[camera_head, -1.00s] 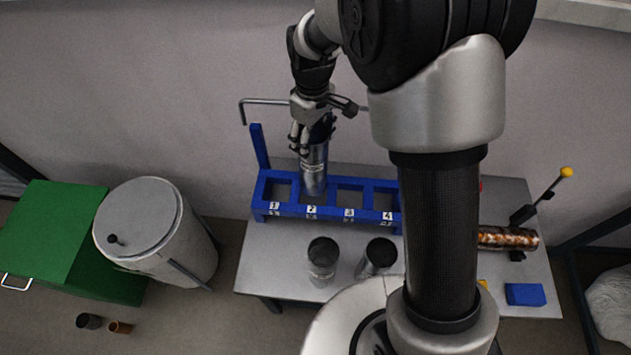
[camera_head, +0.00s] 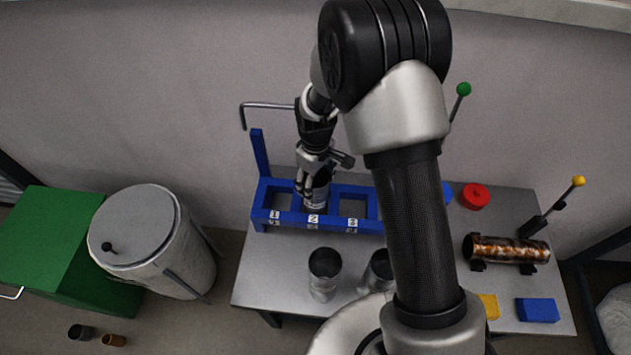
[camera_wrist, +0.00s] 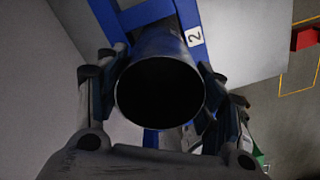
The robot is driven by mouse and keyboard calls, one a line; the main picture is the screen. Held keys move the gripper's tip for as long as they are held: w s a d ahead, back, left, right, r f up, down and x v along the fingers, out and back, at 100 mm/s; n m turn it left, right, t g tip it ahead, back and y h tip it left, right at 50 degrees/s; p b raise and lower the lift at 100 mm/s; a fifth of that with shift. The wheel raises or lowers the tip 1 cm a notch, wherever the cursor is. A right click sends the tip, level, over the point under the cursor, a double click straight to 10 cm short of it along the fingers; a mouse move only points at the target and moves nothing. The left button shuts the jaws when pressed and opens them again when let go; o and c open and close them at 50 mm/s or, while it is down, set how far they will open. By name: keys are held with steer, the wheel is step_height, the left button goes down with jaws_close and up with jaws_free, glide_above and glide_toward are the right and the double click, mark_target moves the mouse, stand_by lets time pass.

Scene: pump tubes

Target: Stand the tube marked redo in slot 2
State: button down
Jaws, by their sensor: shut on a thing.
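My gripper (camera_head: 315,180) is shut on a grey metal tube (camera_head: 317,196) over the blue rack (camera_head: 264,217). The tube stands roughly upright in slot 2, behind the white label 2 (camera_head: 313,219), with its lower part hidden by the rack's front bar. In the wrist view the tube's open dark mouth (camera_wrist: 160,92) lies between the fingers, beside the label 2 (camera_wrist: 194,37). A pale band shows on the tube, but its marking is too small to read. Whether the tube touches the slot's bottom is hidden.
Two grey tubes stand on the table in front of the rack, one upright (camera_head: 323,275) and one partly hidden (camera_head: 376,270). A rusty pipe (camera_head: 508,249), red knob (camera_head: 474,196) and blue block (camera_head: 537,310) are at the right. Slots 1 and 3 look empty.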

steer(key=shift+r, duration=0.15)
steer(key=shift+f, duration=0.25)
steer(key=shift+c, duration=2.2)
jaws_free()
steer(key=shift+r, duration=0.15)
